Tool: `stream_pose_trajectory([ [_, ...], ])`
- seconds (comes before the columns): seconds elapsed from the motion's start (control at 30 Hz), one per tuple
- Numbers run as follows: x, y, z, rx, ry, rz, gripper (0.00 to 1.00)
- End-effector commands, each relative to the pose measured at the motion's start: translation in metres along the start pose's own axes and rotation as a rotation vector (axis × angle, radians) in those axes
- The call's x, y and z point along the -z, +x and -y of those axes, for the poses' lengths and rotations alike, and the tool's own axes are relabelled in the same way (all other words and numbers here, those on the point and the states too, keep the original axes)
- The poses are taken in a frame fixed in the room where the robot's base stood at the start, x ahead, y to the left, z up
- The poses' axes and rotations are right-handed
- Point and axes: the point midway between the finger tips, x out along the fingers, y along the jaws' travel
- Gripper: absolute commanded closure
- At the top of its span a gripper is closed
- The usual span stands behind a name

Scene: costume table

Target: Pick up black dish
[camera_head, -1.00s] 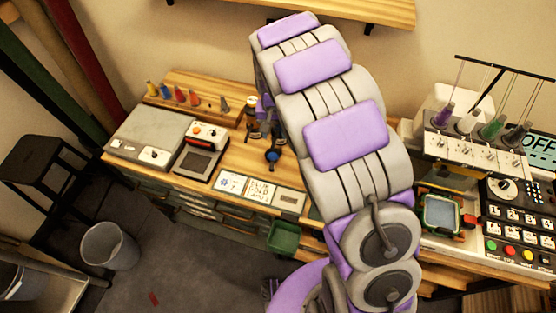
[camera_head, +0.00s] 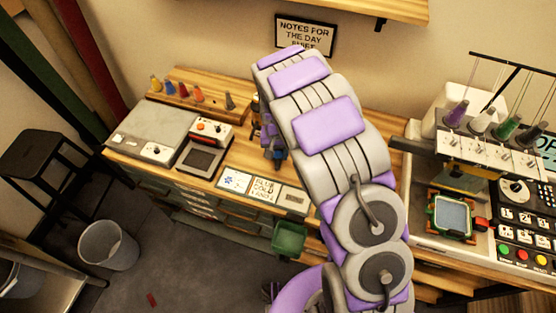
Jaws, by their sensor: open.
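I cannot make out a black dish in this view; my arm covers the middle of the costume table (camera_head: 236,148) and may hide it.
Colored spools (camera_head: 183,91) stand on a wooden rack at the back left. A grey machine (camera_head: 204,145) and small sign cards (camera_head: 264,190) lie left of my arm. An embroidery machine (camera_head: 470,150) fills the right side. A green bin (camera_head: 289,238) hangs at the front edge.

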Motion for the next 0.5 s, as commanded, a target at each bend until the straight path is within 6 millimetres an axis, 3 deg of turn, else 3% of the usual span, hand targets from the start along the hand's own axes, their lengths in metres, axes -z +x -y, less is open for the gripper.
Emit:
stream_pose_trajectory([
  [0.3,0.002,0.044,-0.005,0.005,0.001,0.005,0.51],
  [0.5,0.002,0.045,-0.004,0.004,0.0,0.002,0.51],
])
